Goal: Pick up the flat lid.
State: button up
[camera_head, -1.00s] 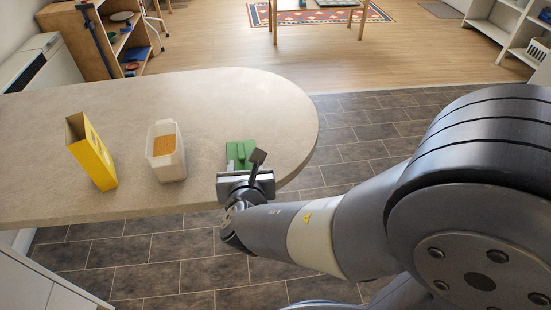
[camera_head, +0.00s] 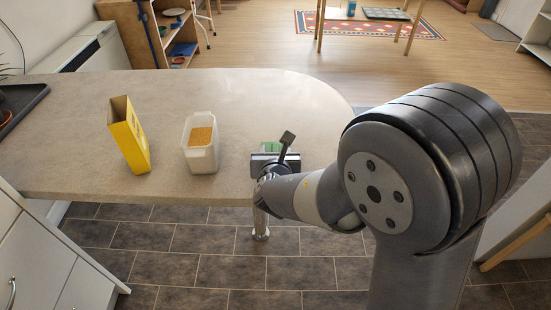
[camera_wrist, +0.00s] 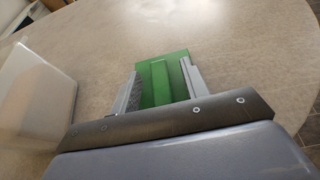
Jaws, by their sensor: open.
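The flat lid is green with a raised strip along its middle (camera_wrist: 158,84). It lies on the counter near its rounded end, and a small part of it shows in the head view (camera_head: 271,146) beyond my gripper. My gripper (camera_wrist: 160,70) is open, with one finger on each side of the lid in the wrist view. The left finger overlaps the lid's left edge in the picture; I cannot tell whether either finger touches it. The near part of the lid is hidden by the gripper body. In the head view my gripper (camera_head: 272,156) is at the counter's front edge.
A pale translucent container (camera_head: 203,160) with orange-yellow contents stands left of the lid; it also shows close to the gripper's left in the wrist view (camera_wrist: 38,95). A yellow open-topped box (camera_head: 130,138) stands farther left. The counter (camera_head: 270,95) beyond is clear.

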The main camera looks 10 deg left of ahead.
jog(key=shift+w, duration=0.1)
grip_shut()
dwell(0.4)
jog(key=shift+r, duration=0.1)
